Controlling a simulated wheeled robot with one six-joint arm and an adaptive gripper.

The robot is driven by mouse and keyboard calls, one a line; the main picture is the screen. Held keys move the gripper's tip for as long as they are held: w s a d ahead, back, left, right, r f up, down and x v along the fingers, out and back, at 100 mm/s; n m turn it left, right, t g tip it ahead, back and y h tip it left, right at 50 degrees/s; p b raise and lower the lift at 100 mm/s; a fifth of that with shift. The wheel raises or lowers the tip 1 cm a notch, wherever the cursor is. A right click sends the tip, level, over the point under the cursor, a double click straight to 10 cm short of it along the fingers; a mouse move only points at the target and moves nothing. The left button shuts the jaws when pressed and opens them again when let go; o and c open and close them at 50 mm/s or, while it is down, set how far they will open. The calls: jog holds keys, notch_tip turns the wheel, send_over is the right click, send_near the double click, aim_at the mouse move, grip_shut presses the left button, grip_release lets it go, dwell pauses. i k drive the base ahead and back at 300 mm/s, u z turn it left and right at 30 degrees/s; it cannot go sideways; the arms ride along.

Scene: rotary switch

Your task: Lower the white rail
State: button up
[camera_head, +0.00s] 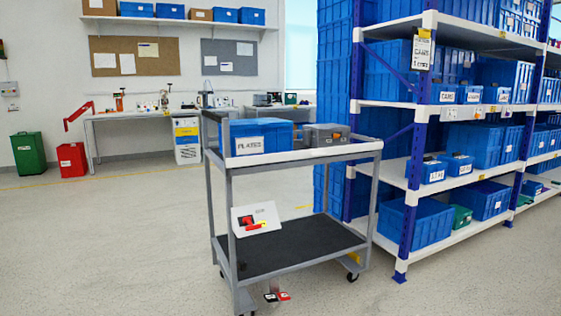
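A grey cart stands in the middle of the head view, with a long white rail (303,154) along the front edge of its top shelf. The rail looks level, just below the top load. A tilted white panel (243,214) sits at the cart's front left, below the top shelf. My gripper is not clearly seen in this view.
On the cart's top shelf are a blue bin (262,134) labelled PLATES and a grey box (325,136). Its dark lower shelf (290,248) is empty. Small red and black items (283,296) show below the cart. A rack (409,190) of blue bins stands close at right; the left floor is open.

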aim_at(258, 159)
jog(key=z, duration=0.65)
jog(key=i, duration=0.5)
jog(key=z, duration=0.9)
jog(key=i, duration=1.35)
jog(key=u, duration=0.65)
